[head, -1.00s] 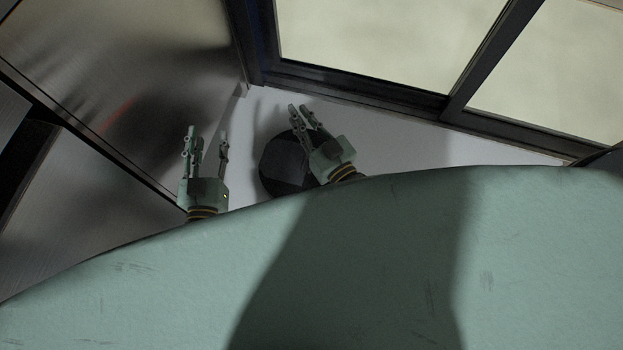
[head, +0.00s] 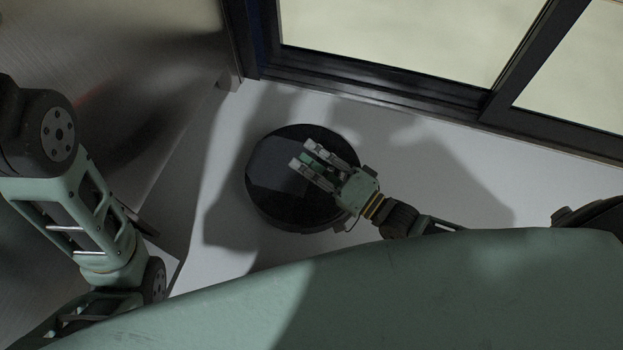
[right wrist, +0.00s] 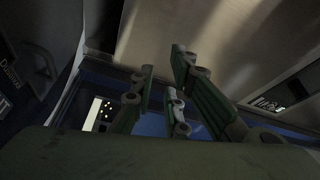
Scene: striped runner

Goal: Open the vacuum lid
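The vacuum (head: 270,200) is a dark, round, low disc on the white floor in the head view. Its top is dark and shiny, and I cannot make out a separate raised lid. My right gripper (head: 302,155) is over its upper right part, with the fingers pointing up and left. I cannot tell whether they touch it. The right wrist view shows the fingers (right wrist: 162,75) spread with a gap and nothing between them. My left arm is at the left of the head view, but its gripper does not show.
A brushed metal panel (head: 130,60) stands on the left, and a dark-framed window (head: 370,78) runs along the top. White floor (head: 440,180) is free right of the vacuum. A dark object (head: 595,215) is at the right edge.

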